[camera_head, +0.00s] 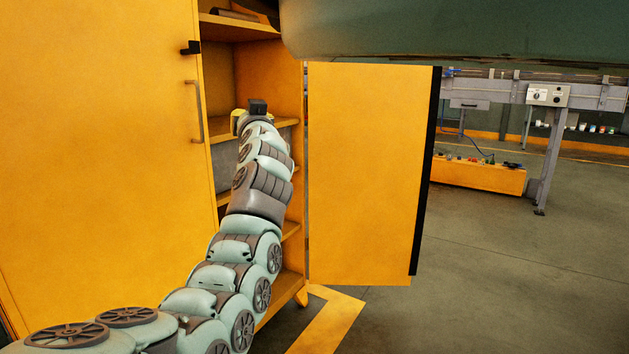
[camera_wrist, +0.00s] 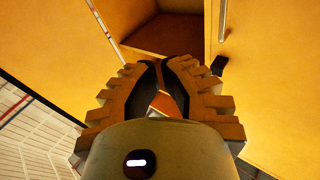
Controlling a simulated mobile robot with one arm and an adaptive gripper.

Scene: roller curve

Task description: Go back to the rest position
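My arm reaches up and away in the head view to the open yellow cabinet (camera_head: 268,80). My gripper (camera_head: 257,108) is small and partly hidden there, in front of the cabinet's shelves. In the wrist view, the two ridged fingers of my gripper (camera_wrist: 162,62) come together at their tips. A narrow gap shows lower between them, with no held object visible. An open compartment of the cabinet (camera_wrist: 170,35) lies beyond the fingertips.
The cabinet's left door (camera_head: 100,150) fills the left side, with a handle (camera_head: 195,110). The open right door (camera_head: 365,170) stands right of my arm. Grey floor (camera_head: 500,270) is clear farther right. A grey workbench frame (camera_head: 548,140) and a low orange box (camera_head: 480,175) stand behind.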

